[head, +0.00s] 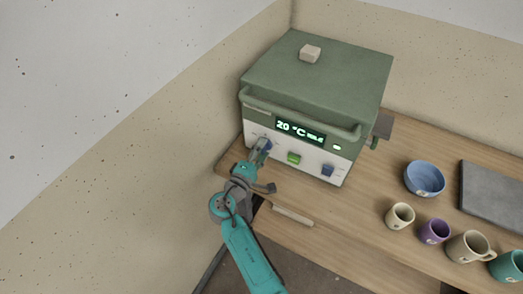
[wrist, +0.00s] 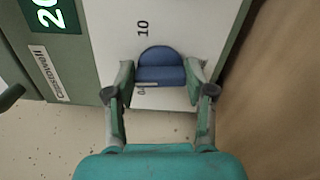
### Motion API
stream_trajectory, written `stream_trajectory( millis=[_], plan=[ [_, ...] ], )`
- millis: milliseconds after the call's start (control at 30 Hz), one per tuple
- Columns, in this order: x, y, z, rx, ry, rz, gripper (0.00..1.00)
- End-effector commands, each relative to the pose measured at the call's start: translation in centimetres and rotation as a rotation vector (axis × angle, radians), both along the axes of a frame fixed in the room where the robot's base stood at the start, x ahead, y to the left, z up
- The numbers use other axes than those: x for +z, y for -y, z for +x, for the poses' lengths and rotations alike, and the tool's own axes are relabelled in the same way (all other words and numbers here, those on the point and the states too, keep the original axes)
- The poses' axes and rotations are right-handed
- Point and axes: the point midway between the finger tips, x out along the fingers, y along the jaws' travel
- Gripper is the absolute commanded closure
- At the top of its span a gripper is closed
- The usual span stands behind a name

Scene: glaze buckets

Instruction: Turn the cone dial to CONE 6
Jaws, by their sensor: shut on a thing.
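The kiln (head: 318,75) has a green body, a white front panel and a display reading 20 °C. A blue dial (wrist: 160,57) sits at the left end of the panel, with printed marks 10 and 04 readable near it in the wrist view. It also shows in the head view (head: 265,144), partly hidden by my gripper. My gripper (wrist: 160,80) is shut on the raised grip bar of this dial, one finger on each side. In the head view my gripper (head: 258,154) reaches the panel from the front left. Any mark for 6 and the dial's exact setting cannot be made out.
A green knob (head: 294,158) and another blue knob (head: 327,170) sit to the right on the panel. A bar handle (head: 300,114) runs above. A blue bowl (head: 424,178) and several mugs stand right on the wooden table (head: 350,215). The wall is close on the left.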

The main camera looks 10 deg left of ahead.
Motion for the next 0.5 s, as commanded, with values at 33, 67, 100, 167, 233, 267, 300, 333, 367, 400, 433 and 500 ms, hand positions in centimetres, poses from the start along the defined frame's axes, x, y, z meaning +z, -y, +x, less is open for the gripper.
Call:
stream_trajectory(
  millis=[33, 67, 100, 167, 233, 267, 300, 333, 367, 400, 433, 500],
  plan=[
    [-0.08, 0.06, 0.01, -0.001, 0.007, 0.023, 0.81],
    [-0.09, 0.06, 0.01, -0.001, 0.012, 0.036, 0.81],
    [-0.1, 0.06, 0.01, -0.001, 0.019, 0.054, 0.81],
    [-0.12, 0.06, 0.01, -0.001, 0.027, 0.075, 0.81],
    [-0.13, 0.07, 0.01, -0.001, 0.034, 0.095, 0.81],
    [-0.13, 0.07, 0.01, -0.001, 0.037, 0.104, 0.81],
    [-0.14, 0.07, 0.01, -0.001, 0.039, 0.111, 0.81],
    [-0.14, 0.07, 0.01, -0.001, 0.041, 0.116, 0.81],
    [-0.15, 0.07, 0.01, -0.001, 0.043, 0.121, 0.81],
    [-0.15, 0.07, 0.0, -0.001, 0.045, 0.125, 0.81],
    [-0.15, 0.07, 0.0, -0.001, 0.046, 0.128, 0.81],
    [-0.16, 0.07, 0.01, -0.001, 0.047, 0.133, 0.81]
  ],
)
